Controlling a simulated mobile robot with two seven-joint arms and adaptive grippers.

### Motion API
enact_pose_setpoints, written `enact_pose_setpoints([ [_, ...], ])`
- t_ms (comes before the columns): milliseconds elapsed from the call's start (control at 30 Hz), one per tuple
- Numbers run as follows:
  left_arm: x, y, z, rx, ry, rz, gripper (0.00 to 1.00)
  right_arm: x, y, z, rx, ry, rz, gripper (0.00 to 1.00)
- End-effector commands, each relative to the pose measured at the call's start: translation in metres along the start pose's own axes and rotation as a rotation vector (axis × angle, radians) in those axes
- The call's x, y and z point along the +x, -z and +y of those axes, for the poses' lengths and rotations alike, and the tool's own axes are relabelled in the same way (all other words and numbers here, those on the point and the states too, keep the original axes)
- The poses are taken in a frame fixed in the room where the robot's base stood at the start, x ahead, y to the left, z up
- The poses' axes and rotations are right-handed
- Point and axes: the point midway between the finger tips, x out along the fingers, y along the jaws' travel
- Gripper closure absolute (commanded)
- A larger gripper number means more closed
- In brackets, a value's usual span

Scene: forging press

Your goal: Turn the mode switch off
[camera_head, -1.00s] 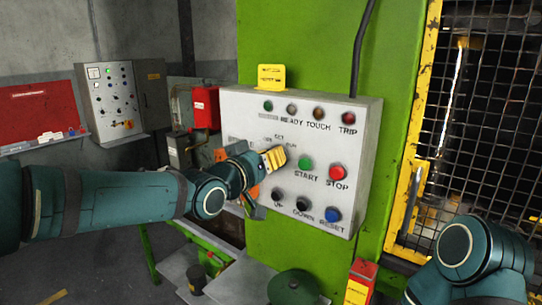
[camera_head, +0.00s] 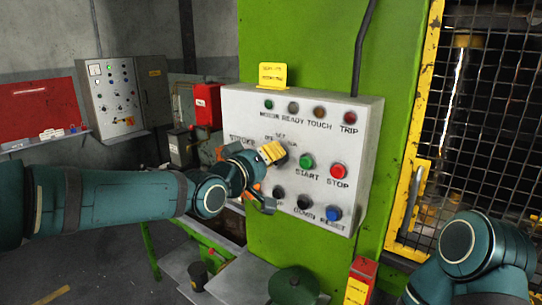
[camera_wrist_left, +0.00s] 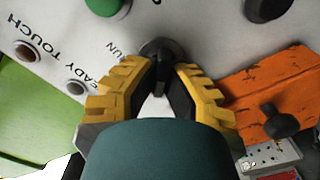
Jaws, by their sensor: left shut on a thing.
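The control box (camera_head: 235,110) is a pale grey panel on the green press column. Its mode switch is a dark round knob with a raised grip bar; it shows best in the left wrist view (camera_wrist_left: 160,48). In the head view my left gripper (camera_head: 272,154) covers most of it. The yellow-padded fingers, also in the left wrist view (camera_wrist_left: 160,85), are closed in on the bar from both sides. Lettering ending in "UN" shows beside the knob. The exact pointing of the switch is hard to read. My right gripper is out of view.
A green START button (camera_head: 306,161) and red STOP button (camera_head: 338,171) sit right of the switch. Dark buttons and a blue RESET button (camera_head: 333,213) are below. A mesh guard (camera_head: 490,110) stands at the right.

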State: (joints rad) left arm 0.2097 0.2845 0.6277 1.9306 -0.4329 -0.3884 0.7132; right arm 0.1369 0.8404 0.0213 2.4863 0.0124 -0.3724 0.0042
Motion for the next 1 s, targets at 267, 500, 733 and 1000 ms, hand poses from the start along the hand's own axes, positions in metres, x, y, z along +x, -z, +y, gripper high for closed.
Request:
enact_pose_setpoints([
  [267,0.000,0.002,0.002,0.001,-0.004,0.005,0.68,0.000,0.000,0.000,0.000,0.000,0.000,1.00],
  [500,0.000,0.001,0.001,0.001,-0.002,0.002,0.60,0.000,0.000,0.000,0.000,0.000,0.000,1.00],
  [733,-0.009,0.002,-0.001,0.001,0.001,0.004,0.60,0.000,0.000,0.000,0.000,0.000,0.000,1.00],
  [1000,-0.053,0.003,0.000,0.006,0.003,0.007,0.60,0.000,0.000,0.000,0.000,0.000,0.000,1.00],
])
